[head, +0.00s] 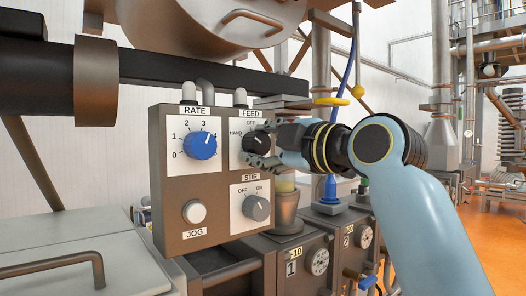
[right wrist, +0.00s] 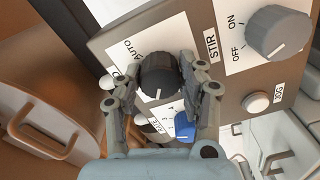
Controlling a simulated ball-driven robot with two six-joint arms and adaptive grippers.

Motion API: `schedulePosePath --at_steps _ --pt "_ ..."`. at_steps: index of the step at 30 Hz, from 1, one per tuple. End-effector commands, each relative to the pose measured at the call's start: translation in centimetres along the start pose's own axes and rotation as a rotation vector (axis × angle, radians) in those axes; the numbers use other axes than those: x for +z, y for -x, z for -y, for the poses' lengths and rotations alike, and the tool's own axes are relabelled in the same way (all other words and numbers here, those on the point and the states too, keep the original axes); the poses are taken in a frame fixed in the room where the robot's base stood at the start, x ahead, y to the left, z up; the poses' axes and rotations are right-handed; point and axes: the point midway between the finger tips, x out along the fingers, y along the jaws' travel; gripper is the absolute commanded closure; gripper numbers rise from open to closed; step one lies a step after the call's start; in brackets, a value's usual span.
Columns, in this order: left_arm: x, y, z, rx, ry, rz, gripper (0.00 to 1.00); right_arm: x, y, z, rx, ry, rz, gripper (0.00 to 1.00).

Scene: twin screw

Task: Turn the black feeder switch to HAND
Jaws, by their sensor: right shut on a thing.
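The black feeder switch (head: 256,141) is a round knob under the FEED label, on the upper right of a brown control box (head: 180,262) in the head view. HAND is printed at its left and OFF above it. My right gripper (head: 262,158) is shut on the knob. In the right wrist view the knob (right wrist: 160,75) sits between the two fingers (right wrist: 164,90), and its white pointer line points down in the picture. AUTO shows at the knob's upper left there; the HAND word cannot be made out there. My left gripper is not in view.
The blue RATE knob (head: 202,145) is left of the feeder switch. The grey STIR knob (head: 256,207) is below it, and the white JOG button (head: 194,212) is at lower left. White lamps (head: 189,92) stand on the box. A glass-topped vessel (head: 286,210) is close to the right.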

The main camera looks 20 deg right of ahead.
Motion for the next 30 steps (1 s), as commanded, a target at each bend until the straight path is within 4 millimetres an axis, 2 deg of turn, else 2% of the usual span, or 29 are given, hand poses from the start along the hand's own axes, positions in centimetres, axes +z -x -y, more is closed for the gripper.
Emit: schedulePosePath --at_steps 8,21,22,27,30 --pt "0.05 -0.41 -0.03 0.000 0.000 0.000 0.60 0.01 -0.01 0.06 -0.001 0.068 0.000 0.93" --pt "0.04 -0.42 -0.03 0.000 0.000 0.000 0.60 0.01 -0.01 0.06 -0.002 0.078 0.000 0.93" --pt "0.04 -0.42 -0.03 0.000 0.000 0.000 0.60 0.02 -0.01 0.06 -0.002 0.078 0.000 0.58" --pt "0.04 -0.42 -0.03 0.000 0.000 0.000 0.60 0.01 -0.01 0.05 -0.002 0.077 0.000 0.37" --pt "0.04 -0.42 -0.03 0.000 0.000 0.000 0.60 0.01 -0.01 0.03 -0.001 0.077 0.000 0.37"
